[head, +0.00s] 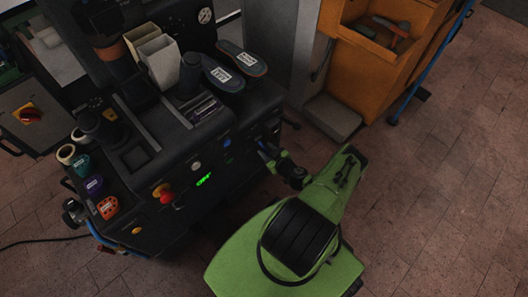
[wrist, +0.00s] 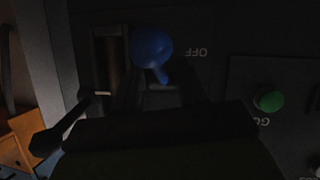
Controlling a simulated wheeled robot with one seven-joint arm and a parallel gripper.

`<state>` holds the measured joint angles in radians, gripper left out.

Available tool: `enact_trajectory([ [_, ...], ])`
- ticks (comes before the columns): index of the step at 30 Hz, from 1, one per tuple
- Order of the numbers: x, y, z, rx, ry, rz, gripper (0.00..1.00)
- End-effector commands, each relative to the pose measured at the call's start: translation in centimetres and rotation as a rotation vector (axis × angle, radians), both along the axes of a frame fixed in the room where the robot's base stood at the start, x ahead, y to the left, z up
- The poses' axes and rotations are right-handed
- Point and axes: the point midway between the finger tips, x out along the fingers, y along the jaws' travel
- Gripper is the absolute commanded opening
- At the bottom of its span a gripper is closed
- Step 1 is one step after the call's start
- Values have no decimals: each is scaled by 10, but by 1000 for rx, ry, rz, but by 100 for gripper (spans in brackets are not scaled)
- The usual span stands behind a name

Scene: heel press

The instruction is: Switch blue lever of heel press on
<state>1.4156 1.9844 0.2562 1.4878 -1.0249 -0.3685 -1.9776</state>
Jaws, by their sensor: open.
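The blue lever (wrist: 152,46) shows its rounded knob and short stem in the upper middle of the wrist view. It stands beside a dark slot in the black panel, with upside-down OFF lettering to its right. My gripper (head: 272,155) is at the right front side of the black heel press (head: 150,140) in the head view. It is open, and its dark body fills the lower middle of the wrist view. The fingertips are hard to make out, and I cannot tell whether they touch the lever. A small blue patch shows at the gripper in the head view.
A green button (wrist: 268,101) marked GO is right of the lever.

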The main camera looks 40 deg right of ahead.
Motion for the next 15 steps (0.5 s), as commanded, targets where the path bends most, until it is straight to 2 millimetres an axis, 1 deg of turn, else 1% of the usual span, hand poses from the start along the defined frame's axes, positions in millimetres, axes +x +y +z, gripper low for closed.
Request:
enact_trajectory([
  [1,8,-1,-6,-2,-2,1,41],
  [5,20,-3,-10,-1,0,0,41],
  [13,23,-4,-9,0,1,0,41],
  [14,23,-4,-9,0,1,0,38],
  [15,23,-4,-9,0,1,0,32],
])
